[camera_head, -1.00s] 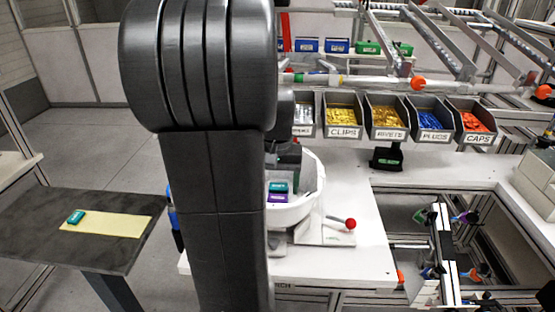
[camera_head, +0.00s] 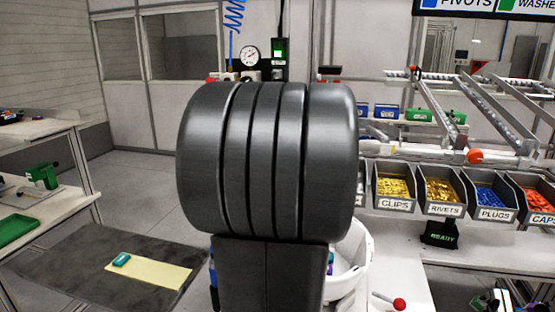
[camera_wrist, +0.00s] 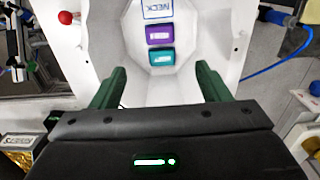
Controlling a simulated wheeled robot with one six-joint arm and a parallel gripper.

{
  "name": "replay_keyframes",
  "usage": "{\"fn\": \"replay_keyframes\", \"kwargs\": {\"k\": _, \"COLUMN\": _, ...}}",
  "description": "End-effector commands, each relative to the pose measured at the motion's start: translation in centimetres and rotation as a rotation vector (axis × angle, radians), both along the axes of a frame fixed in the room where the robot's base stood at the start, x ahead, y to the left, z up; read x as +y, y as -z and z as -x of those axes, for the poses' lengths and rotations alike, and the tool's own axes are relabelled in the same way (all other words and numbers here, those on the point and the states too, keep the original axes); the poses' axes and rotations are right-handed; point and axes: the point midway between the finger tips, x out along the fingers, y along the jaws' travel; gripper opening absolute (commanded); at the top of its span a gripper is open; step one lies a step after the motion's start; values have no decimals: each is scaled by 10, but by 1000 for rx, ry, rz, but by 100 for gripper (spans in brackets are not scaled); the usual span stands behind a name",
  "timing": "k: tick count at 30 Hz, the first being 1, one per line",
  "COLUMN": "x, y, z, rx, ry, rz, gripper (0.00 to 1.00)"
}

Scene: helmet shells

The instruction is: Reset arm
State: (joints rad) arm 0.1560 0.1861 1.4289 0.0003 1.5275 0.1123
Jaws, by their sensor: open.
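My gripper (camera_wrist: 158,90) shows in the wrist view with its two green fingers wide apart and nothing between them. Beyond the fingertips is a white helmet shell (camera_wrist: 188,20), its hollow inside facing the camera. A purple block (camera_wrist: 160,34) and a teal block (camera_wrist: 161,57) lie in the shell below a label reading NECK (camera_wrist: 158,9). In the head view my arm covers most of the shell (camera_head: 353,270), and the gripper is hidden there.
Labelled bins of clips (camera_head: 393,188), rivets (camera_head: 443,193), plugs (camera_head: 493,198) and caps (camera_head: 537,203) line the bench. A red-knobbed lever (camera_head: 399,304) stands beside the shell.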

Motion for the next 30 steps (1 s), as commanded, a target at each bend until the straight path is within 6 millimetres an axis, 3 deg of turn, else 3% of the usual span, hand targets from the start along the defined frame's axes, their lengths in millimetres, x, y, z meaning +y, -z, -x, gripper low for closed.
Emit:
{"fn": "replay_keyframes", "kwargs": {"k": 5, "x": 0, "y": 14, "z": 0, "rx": 3, "ry": 0, "rz": -1, "gripper": 70}}
{"fn": "replay_keyframes", "kwargs": {"k": 21, "x": 0, "y": 114, "z": 1, "rx": 3, "ry": 0, "rz": 0, "gripper": 70}}
{"fn": "replay_keyframes", "kwargs": {"k": 30, "x": 0, "y": 137, "z": 0, "rx": -1, "ry": 0, "rz": 0, "gripper": 70}}
